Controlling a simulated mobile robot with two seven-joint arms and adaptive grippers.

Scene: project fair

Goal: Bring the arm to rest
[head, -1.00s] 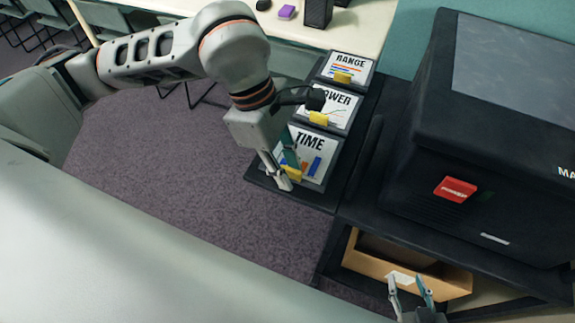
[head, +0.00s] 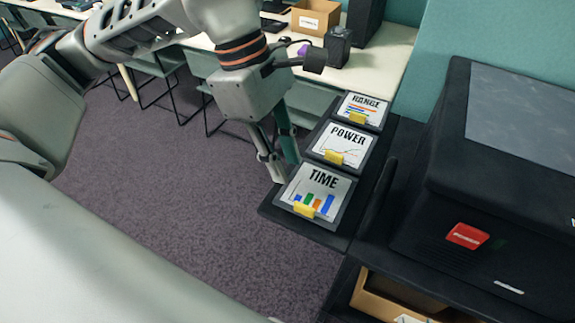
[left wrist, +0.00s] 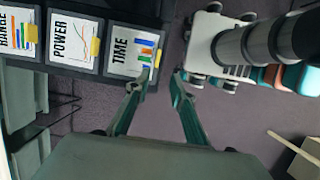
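My left gripper (head: 279,172) hangs just to the left of the TIME card (head: 318,191), beside the black shelf. In the left wrist view my left gripper (left wrist: 162,78) has its two fingers spread apart with nothing between them, one fingertip near the edge of the TIME card (left wrist: 133,50). The head view shows no gap between the card and the gripper clearly enough to judge contact. My right gripper is not in view now.
POWER (head: 343,148) and RANGE (head: 362,110) cards lie behind on the black shelf (head: 272,206). A white table (head: 383,62) is behind.

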